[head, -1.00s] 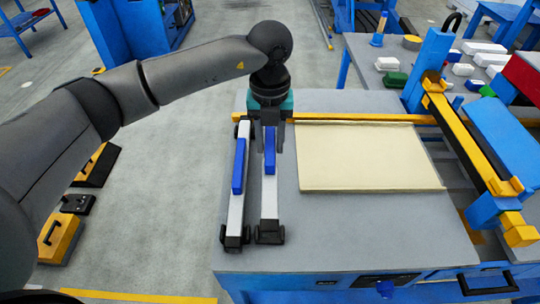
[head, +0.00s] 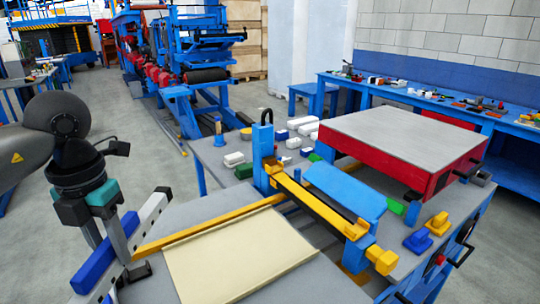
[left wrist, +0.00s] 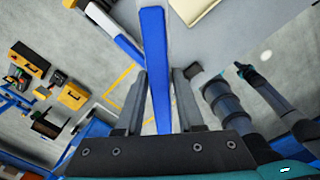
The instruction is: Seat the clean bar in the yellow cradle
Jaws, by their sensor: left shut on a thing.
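In the left wrist view the blue handle (left wrist: 156,70) lies between the fingers. A second white bar with blue (left wrist: 112,33) lies beside and below it. I cannot tell which bar is clean.
A cream panel (head: 235,258) lies right of my left gripper. A yellow rail (head: 322,205) with blue posts and a blue plate (head: 345,190) stand between it and the yellow block. A blue block (head: 417,243) sits beside the yellow one. A red-sided grey-topped box (head: 405,140) stands behind.

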